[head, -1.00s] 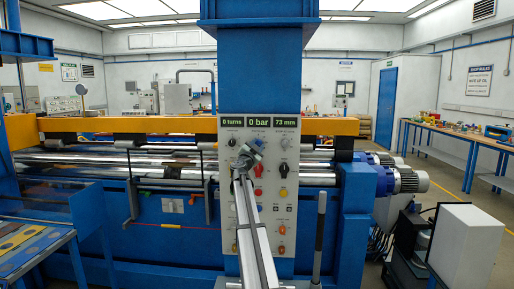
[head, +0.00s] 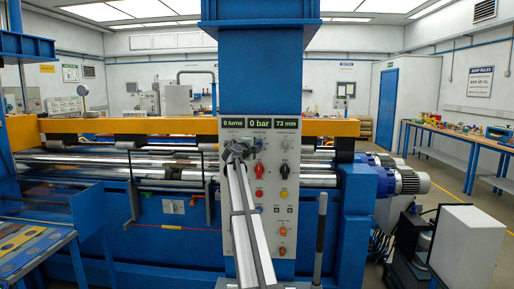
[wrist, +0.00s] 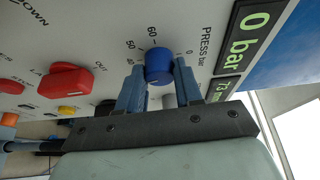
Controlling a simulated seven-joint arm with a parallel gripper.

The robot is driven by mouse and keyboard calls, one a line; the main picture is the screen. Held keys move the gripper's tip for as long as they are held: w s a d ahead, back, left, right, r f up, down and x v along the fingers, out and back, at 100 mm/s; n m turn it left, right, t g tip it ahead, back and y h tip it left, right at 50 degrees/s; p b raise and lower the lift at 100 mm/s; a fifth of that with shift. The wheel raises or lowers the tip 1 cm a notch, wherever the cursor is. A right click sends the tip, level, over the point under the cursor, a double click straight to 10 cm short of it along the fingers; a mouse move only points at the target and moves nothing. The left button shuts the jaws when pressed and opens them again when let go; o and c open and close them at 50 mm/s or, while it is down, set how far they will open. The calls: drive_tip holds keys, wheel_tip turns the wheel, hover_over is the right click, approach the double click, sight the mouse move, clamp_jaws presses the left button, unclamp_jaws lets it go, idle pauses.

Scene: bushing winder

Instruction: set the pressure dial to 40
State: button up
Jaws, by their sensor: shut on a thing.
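The pressure dial is a round blue knob (wrist: 159,64) in the wrist view, under the label "PRESS bar", with numbers around it including 0, 50 and 60. My gripper (wrist: 159,80) has one finger on each side of the knob and is shut on it. Part of the scale is hidden behind the fingers. In the head view my gripper (head: 239,150) is at the upper left of the control panel and hides the knob. The pressure display (head: 259,124) reads "0 bar", and it also shows in the wrist view (wrist: 250,35).
The grey panel (head: 273,222) carries other controls close by. A red knob (wrist: 66,80) and a yellow button (wrist: 67,110) show in the wrist view. A black knob (head: 284,169) is farther right on the panel. The other displays read "0 turns" and "73 mm".

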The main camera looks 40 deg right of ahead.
drive_tip(key=shift+m+y, duration=0.4)
drive_tip(key=shift+m, duration=0.4)
drive_tip(key=o, duration=1)
drive_tip(key=shift+o, duration=0.2)
drive_tip(key=v, duration=1.3)
drive_tip(key=shift+s+a, duration=0.2)
drive_tip(key=shift+a, duration=0.15)
